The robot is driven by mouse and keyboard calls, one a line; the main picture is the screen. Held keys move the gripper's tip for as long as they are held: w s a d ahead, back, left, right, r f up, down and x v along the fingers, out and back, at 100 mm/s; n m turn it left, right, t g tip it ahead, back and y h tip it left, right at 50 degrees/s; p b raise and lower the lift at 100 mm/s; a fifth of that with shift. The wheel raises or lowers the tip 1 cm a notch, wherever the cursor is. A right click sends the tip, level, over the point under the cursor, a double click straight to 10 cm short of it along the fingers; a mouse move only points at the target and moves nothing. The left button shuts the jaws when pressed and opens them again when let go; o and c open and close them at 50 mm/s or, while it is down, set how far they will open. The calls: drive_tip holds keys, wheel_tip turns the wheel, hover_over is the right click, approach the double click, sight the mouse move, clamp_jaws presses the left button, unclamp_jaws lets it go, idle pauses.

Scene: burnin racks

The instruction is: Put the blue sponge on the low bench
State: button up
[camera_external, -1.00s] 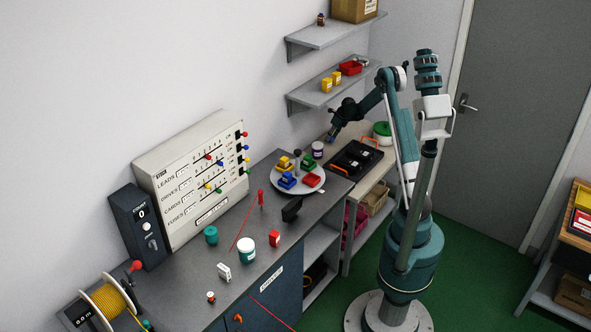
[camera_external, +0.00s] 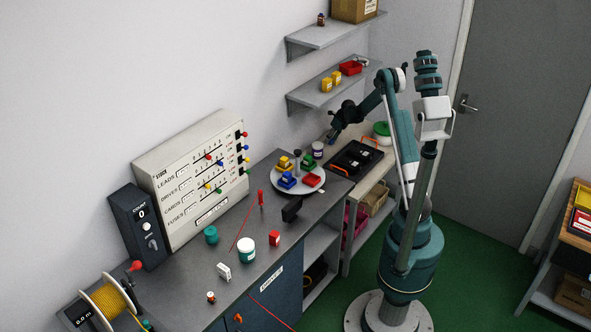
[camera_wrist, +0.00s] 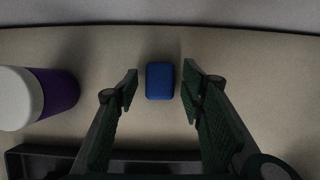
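The blue sponge (camera_wrist: 159,81) is a small rounded block over the beige bench top (camera_wrist: 110,50) in the wrist view. My gripper (camera_wrist: 160,84) is open, with one finger on each side of the sponge and a visible gap on both sides. I cannot tell for sure whether the sponge touches the surface. In the external view my gripper (camera_external: 335,134) is low over the far, wall-side part of the beige bench (camera_external: 349,133). The sponge cannot be told apart from the gripper tip there.
A purple jar with a white lid (camera_wrist: 58,95) stands left of the sponge. A black tray (camera_external: 357,160) with orange handles lies on the same bench. Shelves (camera_external: 325,92) hang on the wall above.

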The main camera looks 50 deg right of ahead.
drive_tip(key=shift+r, duration=0.1)
drive_tip(key=p+v, duration=0.2)
drive_tip(key=v, duration=1)
